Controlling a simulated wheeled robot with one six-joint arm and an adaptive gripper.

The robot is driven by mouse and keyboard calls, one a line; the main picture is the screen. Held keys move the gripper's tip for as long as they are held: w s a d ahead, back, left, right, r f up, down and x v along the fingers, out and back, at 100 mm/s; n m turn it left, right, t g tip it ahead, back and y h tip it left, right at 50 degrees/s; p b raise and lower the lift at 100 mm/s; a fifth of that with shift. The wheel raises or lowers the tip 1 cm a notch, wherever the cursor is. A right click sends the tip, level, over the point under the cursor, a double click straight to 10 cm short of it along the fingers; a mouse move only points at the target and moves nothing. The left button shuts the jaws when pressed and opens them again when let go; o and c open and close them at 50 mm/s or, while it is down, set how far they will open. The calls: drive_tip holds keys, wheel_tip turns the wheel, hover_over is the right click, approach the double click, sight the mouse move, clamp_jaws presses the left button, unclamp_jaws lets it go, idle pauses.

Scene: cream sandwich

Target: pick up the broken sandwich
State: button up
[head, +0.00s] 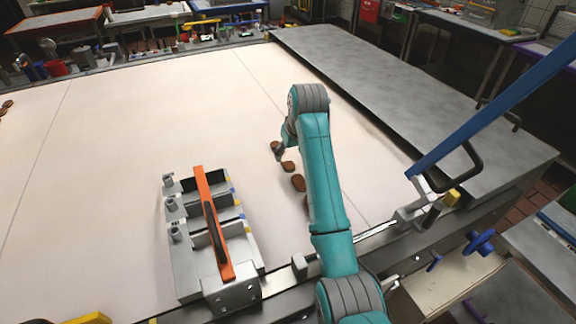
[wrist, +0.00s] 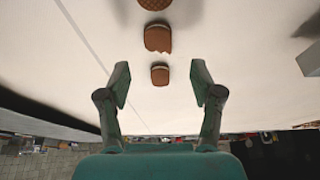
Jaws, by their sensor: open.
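In the wrist view, a brown sandwich with a jagged lower edge, the broken sandwich (wrist: 158,38), lies on the pale belt, beyond my fingertips in the picture. A smaller-looking brown sandwich (wrist: 160,74) with a pale cream edge shows between the fingers. My gripper (wrist: 160,80) is open, one finger on each side, with nothing held. In the head view my gripper (head: 281,153) is low over the belt, beside the row of sandwiches and partly hidden by my arm. I cannot tell which sandwich in the head view is the broken one.
More sandwiches (head: 298,182) lie in the row near my arm; another (wrist: 155,4) is cut by the wrist view's top edge. A metal fixture with an orange bar (head: 212,225) stands left. A grey metal table (head: 400,90) borders the belt (head: 120,130), which is mostly clear.

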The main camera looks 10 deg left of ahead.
sight(289, 164)
drive_tip(key=x, duration=0.5)
drive_tip(key=shift+s+d+f, duration=0.15)
drive_tip(key=shift+s+d, duration=0.1)
drive_tip(key=shift+d, duration=0.05)
drive_tip(key=c, duration=0.8)
